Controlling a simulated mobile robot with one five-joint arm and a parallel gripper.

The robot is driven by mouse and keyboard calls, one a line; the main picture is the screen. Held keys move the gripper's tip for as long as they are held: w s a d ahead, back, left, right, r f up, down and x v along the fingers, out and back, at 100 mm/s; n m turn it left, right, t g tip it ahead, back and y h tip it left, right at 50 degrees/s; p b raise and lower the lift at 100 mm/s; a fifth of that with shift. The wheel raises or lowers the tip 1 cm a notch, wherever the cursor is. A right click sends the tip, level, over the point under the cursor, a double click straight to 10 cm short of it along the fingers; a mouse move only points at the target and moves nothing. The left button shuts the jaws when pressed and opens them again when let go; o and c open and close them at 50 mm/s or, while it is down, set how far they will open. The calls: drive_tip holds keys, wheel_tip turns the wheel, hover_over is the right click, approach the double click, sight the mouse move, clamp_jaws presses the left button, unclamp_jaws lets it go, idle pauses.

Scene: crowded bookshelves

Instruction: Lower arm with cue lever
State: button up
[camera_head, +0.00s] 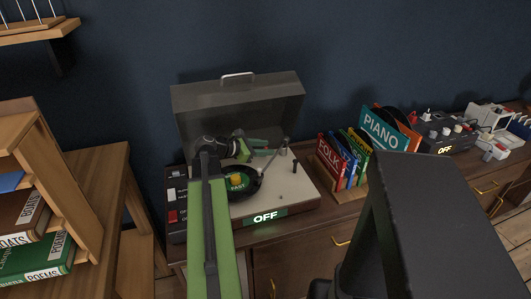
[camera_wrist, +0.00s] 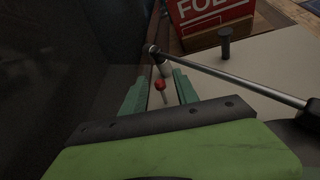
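The record player (camera_head: 300,192) stands on the cabinet with its smoky lid (camera_head: 240,105) raised. The tonearm (camera_head: 274,158) is at the right of the black record (camera_head: 251,190). In the wrist view the silver tonearm (camera_wrist: 235,80) runs from its pivot at upper middle toward the right edge. The red-tipped cue lever (camera_wrist: 160,86) stands between my two teal fingertips. My gripper (camera_wrist: 160,88) is open around the lever, with gaps visible on both sides. In the head view my gripper (camera_head: 264,147) reaches over the back of the deck; the lever is not distinguishable there.
A dark post (camera_wrist: 225,42) rises from the deck. The raised lid is close behind my gripper. A bookshelf (camera_head: 50,170) stands at left.

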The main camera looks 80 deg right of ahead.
drive_tip(key=shift+s+d+f, duration=0.1)
drive_tip(key=shift+s+d, duration=0.15)
drive_tip(key=shift+s, duration=0.05)
clamp_jaws()
drive_tip(key=shift+a+f, duration=0.1)
drive_tip(key=shift+s+a+f+b, duration=0.1)
drive_tip(key=shift+a+b, duration=0.1)
drive_tip(key=shift+b, duration=0.2)
drive_tip(key=shift+m+h, duration=0.3)
drive_tip(key=shift+m, duration=0.1)
unclamp_jaws()
